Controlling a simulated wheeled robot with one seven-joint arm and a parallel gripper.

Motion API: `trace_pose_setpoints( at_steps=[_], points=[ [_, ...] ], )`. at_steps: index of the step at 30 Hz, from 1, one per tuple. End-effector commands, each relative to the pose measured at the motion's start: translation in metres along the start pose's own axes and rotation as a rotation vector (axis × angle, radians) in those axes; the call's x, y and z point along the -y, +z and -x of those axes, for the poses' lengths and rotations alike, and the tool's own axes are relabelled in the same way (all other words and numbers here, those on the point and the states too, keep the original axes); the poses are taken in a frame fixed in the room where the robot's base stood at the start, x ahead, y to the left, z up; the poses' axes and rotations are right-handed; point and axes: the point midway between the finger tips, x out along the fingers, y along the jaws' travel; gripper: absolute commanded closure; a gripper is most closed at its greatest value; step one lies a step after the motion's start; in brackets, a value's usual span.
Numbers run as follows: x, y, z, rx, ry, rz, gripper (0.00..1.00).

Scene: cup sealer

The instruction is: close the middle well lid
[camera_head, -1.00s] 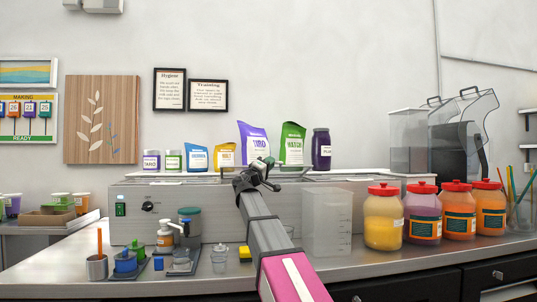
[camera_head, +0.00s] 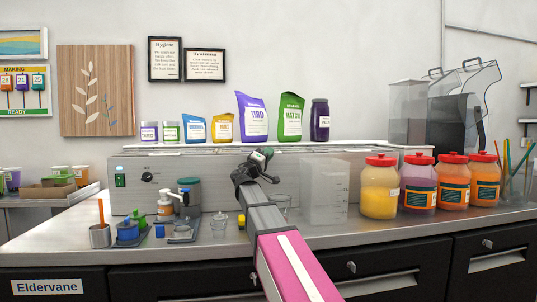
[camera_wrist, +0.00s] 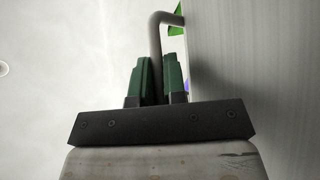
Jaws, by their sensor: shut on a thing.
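My gripper (camera_head: 262,155) is at the front top edge of the long steel counter unit (camera_head: 225,190), near its middle. In the wrist view, the green fingers of my gripper (camera_wrist: 160,75) are shut on a bent grey rod handle (camera_wrist: 156,38). The handle curves over toward a flat brushed grey panel (camera_wrist: 255,65) at the right, which looks like the middle well lid. In the head view my arm and gripper cover much of that spot, and the lid's angle cannot be told.
Pouches and jars, such as a purple pouch (camera_head: 252,117), stand behind the unit's top. A clear square container (camera_head: 325,192) stands right of my arm, then red-lidded jars (camera_head: 380,188). A dispenser bottle (camera_head: 165,205) and small pots stand at the left front.

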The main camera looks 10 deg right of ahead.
Motion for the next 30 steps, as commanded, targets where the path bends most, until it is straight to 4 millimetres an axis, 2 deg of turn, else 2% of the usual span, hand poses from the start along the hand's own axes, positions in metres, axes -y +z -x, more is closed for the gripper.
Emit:
trace_pose_setpoints(
  at_steps=[4,6,7,20,30],
  points=[
    [0.003,0.003,0.002,0.002,-0.008,0.003,1.0],
    [0.003,0.003,0.002,0.002,-0.009,0.003,0.72],
    [0.003,0.003,0.002,0.002,-0.009,0.002,0.63],
    [0.0,0.0,-0.001,0.001,-0.009,-0.001,0.63],
    [-0.032,-0.026,-0.028,0.001,-0.005,-0.002,0.63]
  ],
)
